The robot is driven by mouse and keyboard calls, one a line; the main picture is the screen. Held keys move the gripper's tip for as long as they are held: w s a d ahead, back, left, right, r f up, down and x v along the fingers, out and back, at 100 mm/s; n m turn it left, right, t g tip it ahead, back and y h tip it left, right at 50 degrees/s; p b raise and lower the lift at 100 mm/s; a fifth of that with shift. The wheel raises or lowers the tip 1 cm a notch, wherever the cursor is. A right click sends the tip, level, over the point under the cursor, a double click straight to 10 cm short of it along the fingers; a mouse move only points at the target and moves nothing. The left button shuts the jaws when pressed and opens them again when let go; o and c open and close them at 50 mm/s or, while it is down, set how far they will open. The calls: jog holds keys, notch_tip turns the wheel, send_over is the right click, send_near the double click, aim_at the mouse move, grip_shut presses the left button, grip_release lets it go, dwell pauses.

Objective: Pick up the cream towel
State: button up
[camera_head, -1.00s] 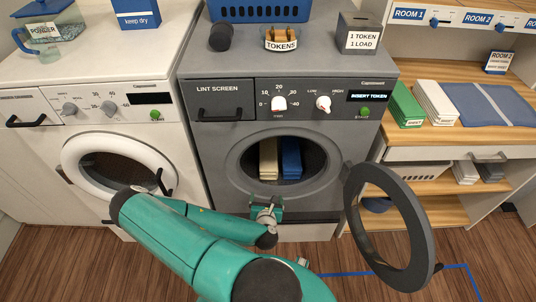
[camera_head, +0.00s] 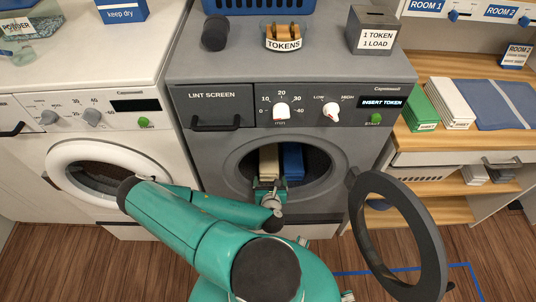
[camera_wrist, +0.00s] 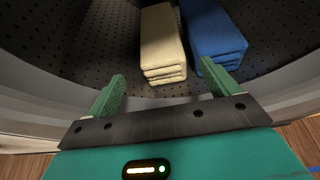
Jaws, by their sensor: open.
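The cream towel (camera_wrist: 162,42) lies folded inside the grey dryer's drum, and it also shows in the head view (camera_head: 269,162). A blue folded towel (camera_wrist: 213,36) lies close on its right and also shows in the head view (camera_head: 292,160). My gripper (camera_wrist: 160,80) is open and empty at the drum's mouth, its green fingers pointing inward. In the wrist view the near end of the cream towel appears between the two fingertips, a little beyond them. The right finger is close to the blue towel's near end; I cannot tell if they touch.
The grey dryer (camera_head: 216,160) has its round door (camera_head: 358,235) swung open to the right. The drum's perforated wall (camera_wrist: 85,40) surrounds the towels, with free room on the left. A white washer (camera_head: 75,130) stands left; a wooden shelf unit (camera_head: 455,140) stands right.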

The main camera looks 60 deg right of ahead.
aim_at(269, 164)
jog(key=x, duration=1.3)
jog(key=shift+w+d+f, duration=0.1)
jog(key=shift+w, duration=0.05)
jog(key=c, duration=0.9)
jog(key=shift+r, duration=0.55)
jog(key=s+r, duration=0.1)
jog(key=r, duration=0.1)
jog(key=s+a+r, duration=0.1)
jog(key=r, duration=0.1)
jog(key=s+r, duration=0.2)
jog(key=r, duration=0.1)
jog(key=shift+s+a+r, duration=0.1)
jog(key=shift+s+a, duration=0.05)
jog(key=shift+a, duration=0.05)
jog(key=shift+s+a+r, duration=0.5)
jog(key=shift+s+r, duration=0.3)
jog(key=shift+s, duration=0.7)
jog(key=shift+s+a+r, duration=0.5)
jog(key=shift+s+r, duration=0.25)
jog(key=shift+s, duration=0.75)
jog(key=shift+s+a+r, duration=0.5)
jog(key=shift+s+r, duration=0.3)
jog(key=shift+s, duration=0.75)
